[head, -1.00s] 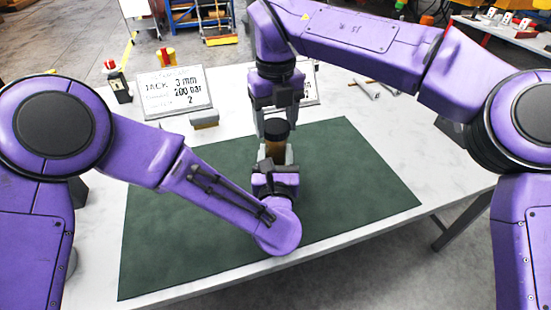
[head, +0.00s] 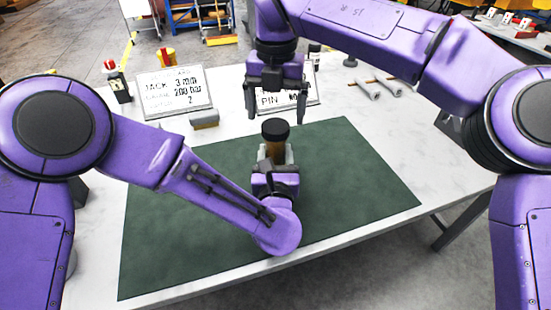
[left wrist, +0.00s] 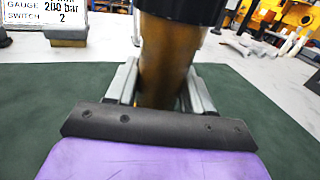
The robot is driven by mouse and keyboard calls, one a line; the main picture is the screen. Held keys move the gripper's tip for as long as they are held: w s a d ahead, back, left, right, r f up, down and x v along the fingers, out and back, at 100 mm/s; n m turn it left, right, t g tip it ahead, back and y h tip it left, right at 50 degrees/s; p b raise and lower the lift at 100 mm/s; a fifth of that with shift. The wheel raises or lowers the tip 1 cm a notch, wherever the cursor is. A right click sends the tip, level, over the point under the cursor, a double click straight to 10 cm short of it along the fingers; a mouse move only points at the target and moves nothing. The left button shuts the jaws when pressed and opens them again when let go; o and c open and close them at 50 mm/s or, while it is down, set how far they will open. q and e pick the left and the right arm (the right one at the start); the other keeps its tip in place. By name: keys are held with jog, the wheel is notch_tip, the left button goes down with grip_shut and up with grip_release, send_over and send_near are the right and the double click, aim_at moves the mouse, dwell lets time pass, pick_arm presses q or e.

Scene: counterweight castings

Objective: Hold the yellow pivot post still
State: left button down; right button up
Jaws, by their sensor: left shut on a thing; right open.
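The pivot post (head: 275,151) stands upright on the green mat (head: 345,185). It looks brownish-yellow, with a wide black cap (head: 275,130) on top. My left gripper (head: 275,160) is shut on the post, one finger on each side, low on its shaft. In the left wrist view the post (left wrist: 163,58) rises between the grey fingers, and the cap (left wrist: 185,8) is cut off by the top edge. The post's foot is hidden by my left gripper. My right gripper (head: 276,117) is open and empty above the cap, fingers spread wider than it and pointing down.
Behind the mat stand a sign with writing (head: 174,90) and a second sign (head: 290,98), partly hidden by my right gripper. A red-topped device (head: 118,85) is at the back left. Grey rods (head: 367,88) lie at the back right. The mat around the post is clear.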

notch_tip(320, 180, up, 9)
dwell(0.3)
pick_arm(q)
jog(key=shift+c, duration=1.7)
grip_release()
pick_arm(e)
jog(key=shift+f, duration=0.1)
pick_arm(q)
jog(key=s+b, duration=0.2)
jog(key=s, duration=0.8)
jog(key=shift+s, duration=0.25)
pick_arm(e)
notch_tip(320, 180, down, 2)
jog(key=shift+f, duration=0.15)
